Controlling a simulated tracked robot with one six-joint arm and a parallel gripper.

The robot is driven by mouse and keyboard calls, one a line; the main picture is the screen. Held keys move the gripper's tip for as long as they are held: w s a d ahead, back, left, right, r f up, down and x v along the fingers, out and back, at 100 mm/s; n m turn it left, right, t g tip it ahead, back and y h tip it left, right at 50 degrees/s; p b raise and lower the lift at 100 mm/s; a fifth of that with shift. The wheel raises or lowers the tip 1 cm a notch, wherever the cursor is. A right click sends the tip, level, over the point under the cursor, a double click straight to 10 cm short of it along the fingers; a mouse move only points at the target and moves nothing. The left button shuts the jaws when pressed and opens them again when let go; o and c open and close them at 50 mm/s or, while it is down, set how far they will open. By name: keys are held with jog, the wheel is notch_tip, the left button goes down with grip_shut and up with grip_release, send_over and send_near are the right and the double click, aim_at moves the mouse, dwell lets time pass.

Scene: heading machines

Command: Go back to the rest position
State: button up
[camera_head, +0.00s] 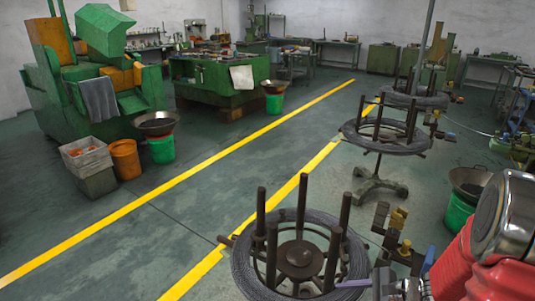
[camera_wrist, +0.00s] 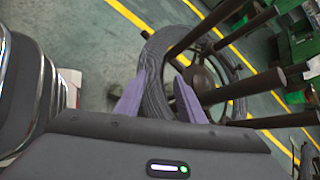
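My gripper (camera_wrist: 161,80) shows in the wrist view with its two purple fingers apart. A dark wire coil (camera_wrist: 155,58) lies behind the gap between them; I cannot tell whether a finger touches it. In the head view my gripper (camera_head: 345,284) is at the bottom, right of centre, at the near right side of the wire coil (camera_head: 245,270) on the closest reel stand (camera_head: 300,256). Only one purple finger shows clearly there. My red arm fills the lower right corner.
Two more coil stands (camera_head: 385,135) (camera_head: 415,97) stand farther back. A green bucket with a pan (camera_head: 460,213) is close to my arm at right. Green machines (camera_head: 100,85) stand at left. The floor between the yellow lines (camera_head: 200,200) is clear.

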jog(key=s+a+r+n+g+h, duration=0.35)
jog(key=s+r+n+h, duration=0.25)
jog(key=s+r+n, duration=0.6)
jog(key=s+a+r+n+t+h, duration=0.1)
jog(key=s+r+n+t, duration=0.1)
jog(key=r, duration=0.4)
jog(key=s+a+r+n+t+h, duration=0.1)
jog(key=s+a+r+n, duration=0.1)
jog(key=r, duration=0.4)
jog(key=s+n, duration=0.1)
jog(key=n, duration=0.1)
jog(key=shift+s+r+n+t+h, duration=0.15)
jog(key=shift+n+t+h, duration=0.15)
jog(key=shift+n+t, duration=0.1)
jog(key=shift+d, duration=0.1)
jog(key=shift+c, duration=0.4)
